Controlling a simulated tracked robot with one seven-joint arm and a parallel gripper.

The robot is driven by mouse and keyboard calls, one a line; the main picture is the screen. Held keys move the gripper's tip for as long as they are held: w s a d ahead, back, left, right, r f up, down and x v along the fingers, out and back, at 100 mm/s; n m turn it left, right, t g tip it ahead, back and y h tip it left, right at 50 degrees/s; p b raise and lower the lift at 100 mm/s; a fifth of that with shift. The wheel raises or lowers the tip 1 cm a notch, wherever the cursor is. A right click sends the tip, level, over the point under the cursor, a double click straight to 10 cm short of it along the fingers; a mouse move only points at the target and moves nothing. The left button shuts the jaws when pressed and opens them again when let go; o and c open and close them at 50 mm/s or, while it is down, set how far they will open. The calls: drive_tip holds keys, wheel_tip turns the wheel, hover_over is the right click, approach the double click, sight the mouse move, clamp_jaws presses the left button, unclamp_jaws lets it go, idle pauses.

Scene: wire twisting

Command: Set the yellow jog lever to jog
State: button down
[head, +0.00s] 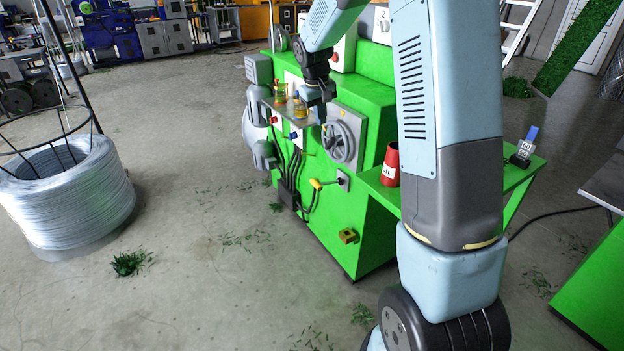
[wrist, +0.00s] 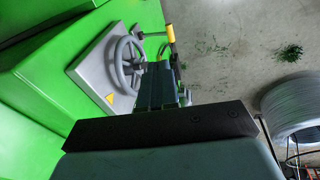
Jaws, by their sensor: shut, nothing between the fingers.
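The yellow jog lever (head: 316,184) sticks out from a small grey box (head: 343,181) low on the green machine's front, below the handwheel. In the wrist view the lever's yellow grip (wrist: 171,34) is on a thin grey rod, beyond my fingers. My gripper (head: 323,118) is shut and empty, pointing down beside the grey handwheel (head: 345,141), above the lever and apart from it. In the wrist view my gripper (wrist: 165,75) is seen from behind, and its fingertips are partly hidden. Any markings for the lever's positions are too small to read.
The handwheel (wrist: 128,62) on its grey plate is close to my fingers. A control panel (head: 285,118) with knobs is left of it. A red container (head: 391,165) stands on the green side shelf. A wire coil (head: 65,195) stands left, with open floor between.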

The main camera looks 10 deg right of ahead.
drive_tip(key=n+g, duration=0.1)
hover_over(316, 183)
drive_tip(key=s+a, duration=0.1)
drive_tip(key=a, duration=0.2)
wheel_tip(316, 183, down, 16)
drive_tip(key=f, duration=0.1)
drive_tip(key=shift+r, duration=0.25)
drive_tip(key=f, duration=0.4)
drive_tip(key=d+f, duration=0.1)
drive_tip(key=f, duration=0.4)
drive_tip(key=d+f, duration=0.1)
drive_tip(key=f, duration=0.3)
drive_tip(key=shift+w+d+f, duration=0.25)
drive_tip(key=shift+w+f, duration=0.15)
